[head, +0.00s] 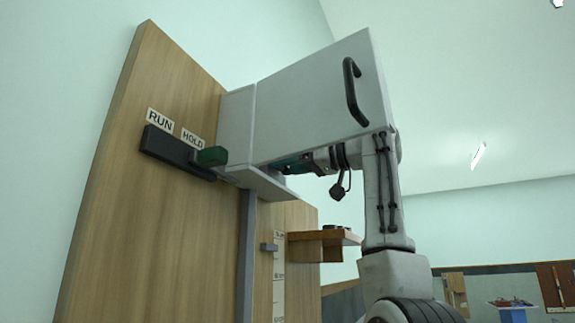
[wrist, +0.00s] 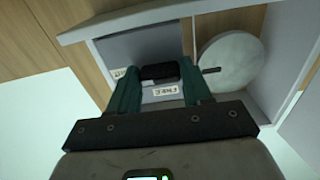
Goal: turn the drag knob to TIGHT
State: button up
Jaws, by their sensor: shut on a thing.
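The drag knob (wrist: 160,73) is a dark block on a grey panel (wrist: 130,48) in the wrist view. My gripper (wrist: 162,66) has its two teal fingers on either side of the knob, shut on it. A small label (wrist: 164,91) lies just below the knob, and another (wrist: 120,73) is partly hidden by the left finger; I cannot read either surely. In the head view my gripper (head: 292,164) reaches in under the grey housing (head: 310,100), which hides the knob there.
A round grey disc (wrist: 231,65) sits right of the fingers, inside the housing. The wooden board (head: 150,235) carries a green-handled lever (head: 211,156) by RUN and HOLD labels. A black handle (head: 353,92) is on the housing. A small wooden shelf (head: 325,238) juts out below.

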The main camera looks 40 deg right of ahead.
jog(key=o, duration=1)
jog(key=shift+o, duration=0.2)
jog(key=shift+s, duration=0.1)
jog(key=b+v, duration=0.3)
jog(key=v, duration=0.7)
jog(key=shift+s+b, duration=0.3)
jog(key=shift+b, duration=0.05)
jog(key=shift+d, duration=0.15)
